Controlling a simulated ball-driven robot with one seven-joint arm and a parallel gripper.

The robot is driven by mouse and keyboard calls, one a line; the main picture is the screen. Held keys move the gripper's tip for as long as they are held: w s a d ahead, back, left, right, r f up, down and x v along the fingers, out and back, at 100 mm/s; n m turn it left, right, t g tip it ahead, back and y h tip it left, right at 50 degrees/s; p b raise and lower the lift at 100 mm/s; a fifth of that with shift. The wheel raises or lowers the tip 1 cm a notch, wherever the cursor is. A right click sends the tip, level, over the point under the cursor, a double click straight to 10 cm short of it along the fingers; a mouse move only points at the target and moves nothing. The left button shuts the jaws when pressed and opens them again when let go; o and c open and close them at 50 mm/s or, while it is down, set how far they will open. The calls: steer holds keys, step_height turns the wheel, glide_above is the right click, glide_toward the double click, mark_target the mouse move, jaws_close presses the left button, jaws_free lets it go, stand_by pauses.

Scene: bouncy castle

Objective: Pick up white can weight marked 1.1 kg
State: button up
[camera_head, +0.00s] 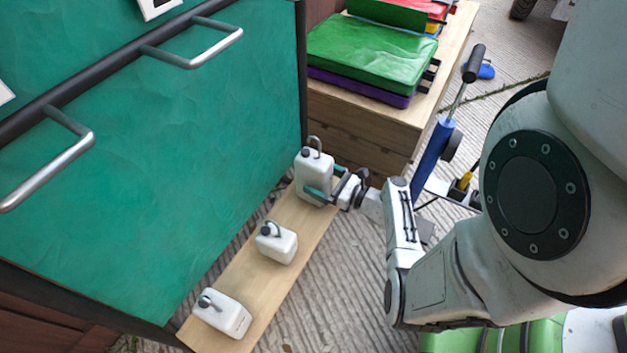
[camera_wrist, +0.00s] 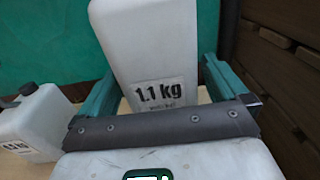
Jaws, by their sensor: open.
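The white can weight marked 1.1 kg (camera_head: 313,172) stands upright at the far end of a wooden plank, with a dark cap and a handle on top. In the wrist view the can (camera_wrist: 150,45) shows its "1.1 kg" label facing me. My gripper (camera_head: 325,188) is at the can, with its green fingers on either side of it. In the wrist view the open fingers of my gripper (camera_wrist: 160,92) flank the can's lower body. The fingertips are partly hidden by the can, and I cannot tell whether either finger touches it.
Two smaller white cans (camera_head: 277,243) (camera_head: 222,314) stand nearer on the wooden plank (camera_head: 258,285). A green cabinet (camera_head: 150,170) with metal handles borders the plank on the left. A wooden box (camera_head: 365,125) bearing folded green mats (camera_head: 370,50) stands behind. A blue pump (camera_head: 432,155) is at right.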

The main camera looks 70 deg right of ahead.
steer(key=shift+x, duration=1.25)
steer(key=shift+c, duration=0.4)
jaws_close()
steer(key=shift+r, duration=0.15)
